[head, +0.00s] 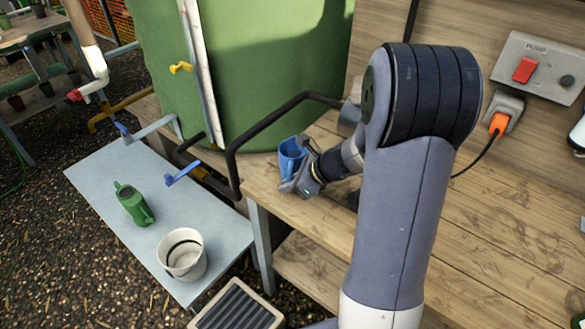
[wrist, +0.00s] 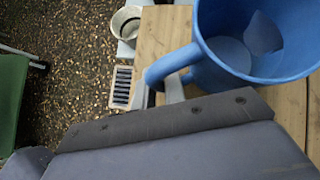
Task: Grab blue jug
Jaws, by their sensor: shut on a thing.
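The blue jug (head: 291,155) stands upright on the wooden bench near its left edge in the head view. In the wrist view the blue jug (wrist: 255,75) is large at the upper right, and I look down into its open mouth. Its handle (wrist: 175,66) points left. My gripper (head: 299,180) is at the near side of the jug, and in the wrist view my gripper (wrist: 172,90) is shut on the handle. Part of the grip is hidden behind my own wrist housing.
A grey side table (head: 88,178) at the left holds a green watering can (head: 135,205) and a white bucket (head: 181,257). A dark bent pipe (head: 233,165) runs close left of the jug. A green tank (head: 255,80) stands behind.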

